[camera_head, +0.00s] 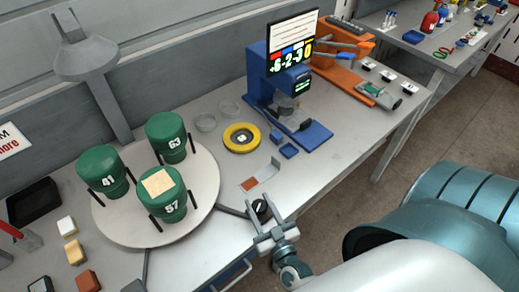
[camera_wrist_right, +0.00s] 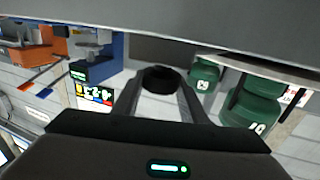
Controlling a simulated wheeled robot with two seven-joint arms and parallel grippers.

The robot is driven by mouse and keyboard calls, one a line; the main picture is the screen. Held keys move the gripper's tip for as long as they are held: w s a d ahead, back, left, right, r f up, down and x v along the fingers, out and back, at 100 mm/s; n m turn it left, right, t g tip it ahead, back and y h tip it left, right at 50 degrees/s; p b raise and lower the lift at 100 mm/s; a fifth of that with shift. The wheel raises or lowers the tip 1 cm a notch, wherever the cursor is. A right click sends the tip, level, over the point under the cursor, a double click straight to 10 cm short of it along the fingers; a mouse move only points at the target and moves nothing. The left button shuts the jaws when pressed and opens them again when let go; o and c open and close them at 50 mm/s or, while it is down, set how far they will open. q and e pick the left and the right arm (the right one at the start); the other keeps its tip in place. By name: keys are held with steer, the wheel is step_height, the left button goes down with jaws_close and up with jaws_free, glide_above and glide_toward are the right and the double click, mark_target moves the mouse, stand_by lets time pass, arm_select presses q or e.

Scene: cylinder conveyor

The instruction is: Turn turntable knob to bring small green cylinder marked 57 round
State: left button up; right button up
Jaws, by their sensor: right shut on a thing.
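The round white turntable (camera_head: 205,205) carries three green cylinders. The one marked 57 (camera_head: 172,205) stands at the front, nearest me, with a tan square on top. The one marked 41 (camera_head: 104,178) stands at the left and the one marked 63 (camera_head: 167,140) at the back. The black turntable knob (camera_head: 259,208) is at the table's front edge, right of the turntable. My right gripper (camera_head: 266,222) is shut on the knob. The knob also shows between the fingers in the right wrist view (camera_wrist_right: 160,79). My left gripper is not in view.
A yellow ring (camera_head: 241,127) and two clear dishes (camera_head: 206,122) lie behind the turntable. A blue machine with a screen (camera_head: 293,45) and an orange device (camera_head: 340,50) stand further right. Small blocks (camera_head: 75,250) and a black tray (camera_head: 34,202) lie at the left.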

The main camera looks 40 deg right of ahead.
steer(key=o, duration=1.1)
steer(key=shift+c, duration=0.2)
steer(key=shift+s, duration=0.2)
steer(key=s+a+b, duration=0.3)
steer(key=s+b, duration=0.4)
steer(key=s, duration=0.9)
steer(key=shift+s, duration=0.4)
steer(key=shift+a, duration=0.1)
